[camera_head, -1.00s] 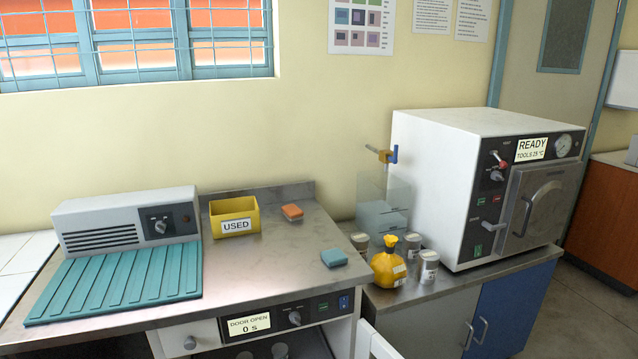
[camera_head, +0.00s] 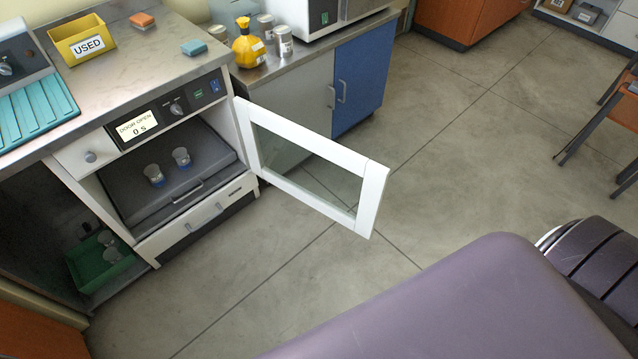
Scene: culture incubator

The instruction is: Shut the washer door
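The washer (camera_head: 110,165) is built in under the steel counter at the left, and its display reads "DOOR OPEN 0 s". Its white-framed glass door (camera_head: 374,200) is swung wide open, hinged on the right side of the opening and sticking out over the floor. Two small glass beakers (camera_head: 154,174) (camera_head: 181,157) with blue at the base stand on the dark rack (camera_head: 125,205) inside. Neither of my grippers shows in the head view. A purple arm part of mine crosses the bottom right, well apart from the door.
A yellow "USED" bin (camera_head: 85,40), an orange sponge (camera_head: 142,19) and a blue sponge (camera_head: 194,47) are on the counter. A grey and blue cabinet (camera_head: 360,75) stands behind the door. A chair (camera_head: 610,120) is at far right. The floor before the washer is clear.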

